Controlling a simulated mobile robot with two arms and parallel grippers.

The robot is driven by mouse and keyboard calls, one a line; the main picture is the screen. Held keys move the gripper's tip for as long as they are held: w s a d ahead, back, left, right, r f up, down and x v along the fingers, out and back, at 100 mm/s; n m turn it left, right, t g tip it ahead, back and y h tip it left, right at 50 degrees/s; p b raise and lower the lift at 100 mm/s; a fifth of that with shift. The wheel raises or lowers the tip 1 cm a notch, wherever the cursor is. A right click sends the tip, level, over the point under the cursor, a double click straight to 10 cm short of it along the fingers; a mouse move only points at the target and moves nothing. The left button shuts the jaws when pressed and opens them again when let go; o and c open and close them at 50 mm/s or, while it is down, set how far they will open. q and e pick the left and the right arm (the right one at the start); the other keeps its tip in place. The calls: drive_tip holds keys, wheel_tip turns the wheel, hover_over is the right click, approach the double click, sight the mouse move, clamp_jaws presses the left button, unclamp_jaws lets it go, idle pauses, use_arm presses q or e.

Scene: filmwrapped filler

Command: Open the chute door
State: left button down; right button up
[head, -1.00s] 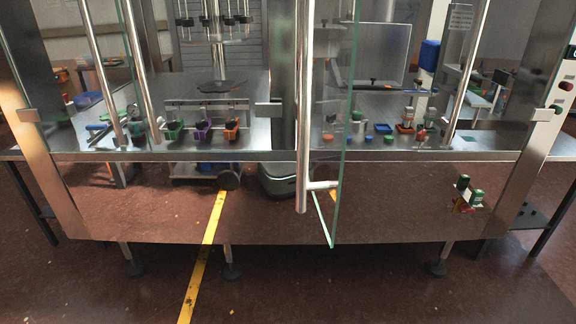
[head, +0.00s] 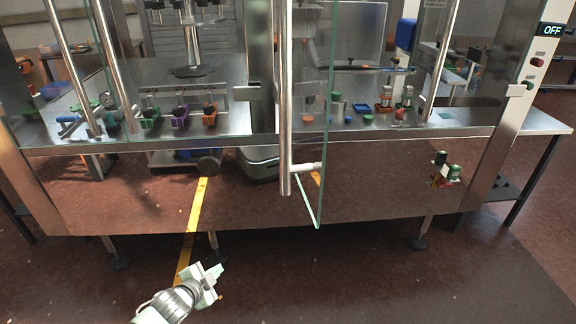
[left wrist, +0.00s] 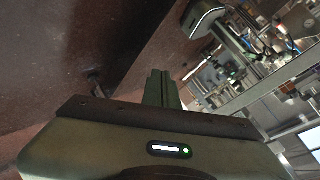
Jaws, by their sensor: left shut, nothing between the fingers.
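A clear glass door (head: 322,140) with a long vertical metal bar handle (head: 283,110) stands at the middle of the machine front. It is seen nearly edge-on, swung out towards me. No label shows which part is the chute door. My left gripper (head: 213,281) is low at the bottom of the head view, in front of the machine and well below and left of the handle. It is shut and empty. Its shut fingers (left wrist: 161,90) also show in the left wrist view, with nothing between them. My right gripper is out of view.
A control post at the right has a display reading OFF (head: 553,30) and buttons. Several small coloured holders stand on the metal deck (head: 235,125). Red and green parts (head: 446,170) sit at the lower right front. The floor (head: 370,285) before the machine is clear.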

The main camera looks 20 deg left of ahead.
use_arm(q)
drive_tip(key=w+d+r+m+t+h, duration=0.1)
drive_tip(key=w+d+r+m+t, duration=0.15)
drive_tip(key=r, duration=0.75)
drive_tip(key=w+d+r+m+t+h, duration=0.1)
drive_tip(key=w+d+r+m, duration=0.15)
drive_tip(key=r, duration=0.65)
drive_tip(key=m+t+h+b, duration=0.1)
drive_tip(key=m+h, duration=0.5)
drive_tip(key=m, duration=0.2)
approach(288, 161)
drive_tip(key=p+x, duration=0.1)
drive_tip(key=x, duration=0.1)
drive_tip(key=d+r+p+x, duration=0.1)
drive_tip(key=x, duration=0.2)
drive_tip(key=p+x, duration=0.1)
drive_tip(key=x, duration=0.2)
drive_tip(key=shift+s+d+r, duration=0.1)
drive_tip(key=shift+d+r, duration=0.1)
drive_tip(key=shift+d, duration=0.1)
drive_tip(key=shift+f+t+y, duration=0.1)
drive_tip(key=shift+t+y, duration=0.15)
drive_tip(key=shift+y, duration=0.05)
